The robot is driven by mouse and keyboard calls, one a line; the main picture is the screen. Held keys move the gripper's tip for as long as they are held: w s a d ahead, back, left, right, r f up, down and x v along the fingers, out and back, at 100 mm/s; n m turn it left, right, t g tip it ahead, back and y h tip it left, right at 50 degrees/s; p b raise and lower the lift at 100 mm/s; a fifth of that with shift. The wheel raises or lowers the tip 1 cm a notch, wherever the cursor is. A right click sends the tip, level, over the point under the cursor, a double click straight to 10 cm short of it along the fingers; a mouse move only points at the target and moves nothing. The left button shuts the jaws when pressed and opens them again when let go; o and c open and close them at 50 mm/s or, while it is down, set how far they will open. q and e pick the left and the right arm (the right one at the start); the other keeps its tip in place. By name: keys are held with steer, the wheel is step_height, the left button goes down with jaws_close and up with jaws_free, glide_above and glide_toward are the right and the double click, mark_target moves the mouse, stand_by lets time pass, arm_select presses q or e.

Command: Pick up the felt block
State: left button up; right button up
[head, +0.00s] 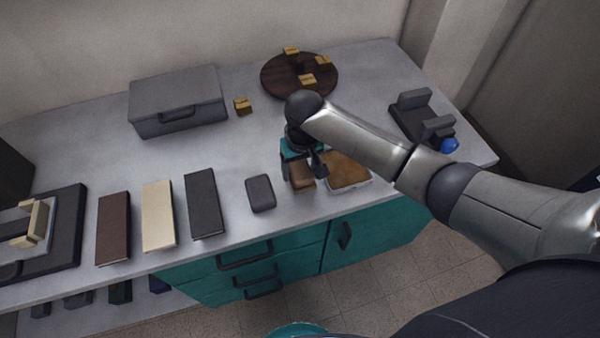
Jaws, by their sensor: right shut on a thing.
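A small brown block (302,178), which looks like the felt block, is at the jaws of my right gripper (302,170). The gripper points down over the front of the counter and is shut on this block. The gripper and wrist hide part of the block, and I cannot tell whether it touches the counter. A dark grey rounded block (260,193) lies apart to its left. My left gripper is not in view.
A tan pad (347,171) lies just right of the held block. Brown (113,228), cream (158,215) and black (205,203) slabs lie left. A grey case (178,98) and a round dark board (299,78) stand behind. The middle of the counter (225,152) is clear.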

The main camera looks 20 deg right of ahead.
mark_target(300, 168)
step_height(300, 168, up, 17)
steer(key=p, duration=0.3)
steer(key=shift+f, duration=0.2)
steer(key=o, duration=0.9)
steer(key=shift+c, duration=0.2)
steer(key=c, duration=0.7)
steer(key=shift+o, duration=0.2)
